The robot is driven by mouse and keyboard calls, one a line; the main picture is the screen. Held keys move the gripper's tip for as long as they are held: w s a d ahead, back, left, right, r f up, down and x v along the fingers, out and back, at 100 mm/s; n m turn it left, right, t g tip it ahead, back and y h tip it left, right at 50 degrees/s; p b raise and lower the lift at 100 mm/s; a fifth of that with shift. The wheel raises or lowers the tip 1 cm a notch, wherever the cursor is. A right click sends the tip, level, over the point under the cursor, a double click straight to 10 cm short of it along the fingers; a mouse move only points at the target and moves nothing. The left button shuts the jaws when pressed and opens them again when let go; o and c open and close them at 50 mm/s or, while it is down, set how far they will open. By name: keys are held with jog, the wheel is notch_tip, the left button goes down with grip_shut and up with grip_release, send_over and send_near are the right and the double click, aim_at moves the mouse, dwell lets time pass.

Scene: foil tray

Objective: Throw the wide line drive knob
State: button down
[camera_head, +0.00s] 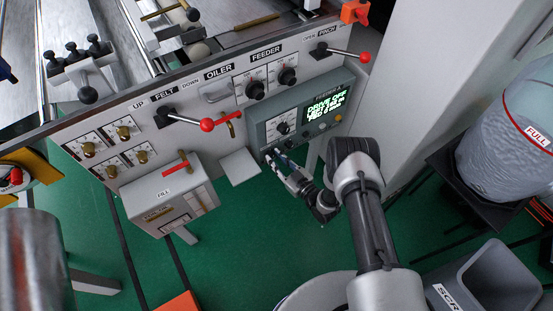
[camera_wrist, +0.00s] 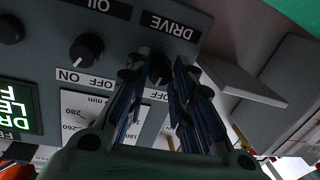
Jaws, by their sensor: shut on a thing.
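The drive knob (camera_wrist: 159,69) is a small black knob under the upside-down DRIVE label (camera_wrist: 171,25) in the wrist view. My gripper (camera_wrist: 158,78) has its two dark, blue-sided fingers on either side of it, shut on it. The fingers partly cover the knob, and I cannot tell which way it points. In the head view my gripper (camera_head: 274,158) reaches the lower left corner of the grey-green feeder panel (camera_head: 262,130); the knob is hidden there. The panel's screen (camera_head: 327,102) reads DRIVE OFF in green on its top line.
The black OIL knob (camera_wrist: 87,51) sits beside the drive knob, with ON and OFF marks nearby. A pale plate (camera_wrist: 243,75) juts out close to my fingers. A red-ball lever (camera_head: 206,125) and the grey fill box (camera_head: 165,195) stand left of the panel.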

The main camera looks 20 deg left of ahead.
jog(key=n+p, duration=0.1)
jog(key=n, duration=0.3)
jog(key=shift+r+h, duration=0.1)
jog(key=shift+h, duration=0.3)
jog(key=shift+n, duration=1.4)
jog(key=shift+t+h, duration=0.3)
jog(key=c, duration=1.4)
grip_release()
jog(key=shift+o, duration=0.2)
jog(key=shift+s, duration=0.1)
jog(key=v, duration=1.2)
